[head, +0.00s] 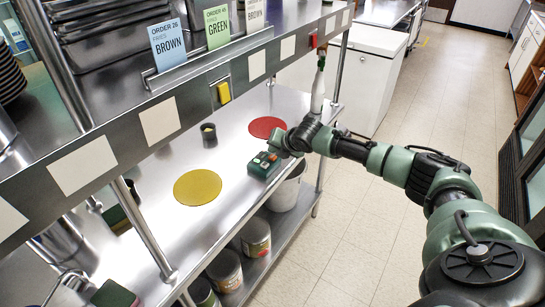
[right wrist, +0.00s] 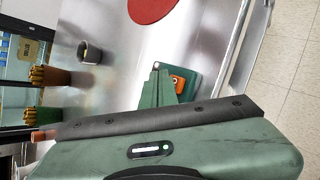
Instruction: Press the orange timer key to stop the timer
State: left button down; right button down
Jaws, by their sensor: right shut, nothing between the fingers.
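The timer is a small dark green box (head: 262,167) on the steel counter, near its front edge. It also shows in the right wrist view (right wrist: 188,91). Its orange key (right wrist: 178,82) is partly visible there, just right of the fingertips. My right gripper (head: 276,149) is shut and empty, at the box's upper right side in the head view. In the right wrist view its green fingers (right wrist: 157,88) overlap part of the box. I cannot tell whether they touch the key. My left gripper is not in view.
A yellow disc (head: 197,188) and a red disc (head: 267,127) lie on the counter, with a small dark cup (head: 209,135) behind. A white bottle (head: 318,88) stands at the counter's far end. A shelf rail with order cards (head: 168,45) runs above. A bucket (head: 286,190) stands below.

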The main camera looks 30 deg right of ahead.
aim_at(274, 158)
jog(key=shift+f, duration=0.2)
jog(key=shift+f, duration=0.2)
jog(key=shift+f, duration=0.55)
dwell(0.7)
jog(key=shift+r+p, duration=0.8)
jog(key=shift+r, duration=0.15)
notch_tip(274, 158, up, 5)
jog(key=p, duration=0.5)
